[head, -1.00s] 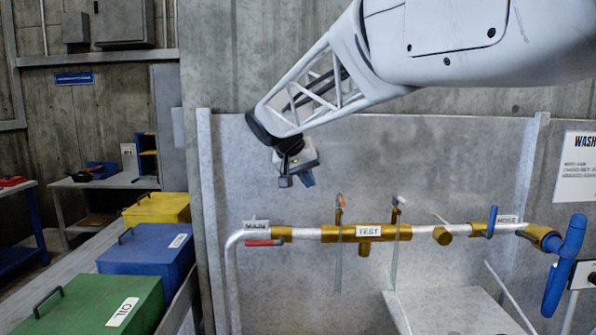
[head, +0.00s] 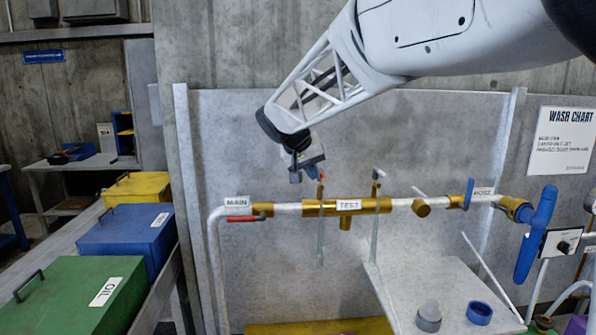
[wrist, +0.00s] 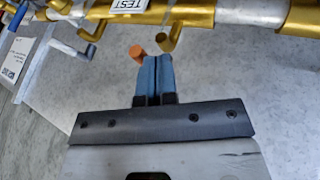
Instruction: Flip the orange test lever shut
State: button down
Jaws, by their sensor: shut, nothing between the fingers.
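The orange test lever (head: 320,189) stands up from the left part of the brass TEST fitting (head: 318,209), its tip just under my gripper. In the wrist view the orange tip (wrist: 137,51) is just left of and beyond my fingertips, close to them; I cannot tell if they touch. My gripper (head: 312,174) is shut with its blue fingers together and empty, also clear in the wrist view (wrist: 155,60). A second upright with a grey tip (head: 378,175) stands at the right of the TEST label (head: 349,205).
The pipe carries a red MAIN handle (head: 243,218) at left and a blue HOSE lever (head: 468,194) at right. A large blue handle (head: 536,233) is farther right. A grey shelf (head: 430,280) holds a grey cup and a blue ring. Bins stand at left.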

jog(key=shift+s+d, duration=0.1)
jog(key=shift+d, duration=0.05)
dwell(0.3)
jog(key=shift+s+d+n+t+y, duration=0.15)
jog(key=shift+d+n+t+y, duration=0.4)
jog(key=shift+n, duration=0.6)
jog(key=shift+s+d+n+t+y, duration=0.1)
jog(key=shift+d+n+t+y, duration=0.4)
jog(key=shift+n, duration=0.65)
jog(key=w+d+n+y, duration=0.2)
jog(key=d+n+y, duration=0.3)
jog(key=n, duration=0.5)
jog(key=shift+w+d+n+y, duration=0.3)
jog(key=shift+w+n+y, duration=0.1)
jog(key=shift+y, duration=0.15)
jog(key=shift+w+d, duration=0.3)
jog(key=shift+w, duration=0.2)
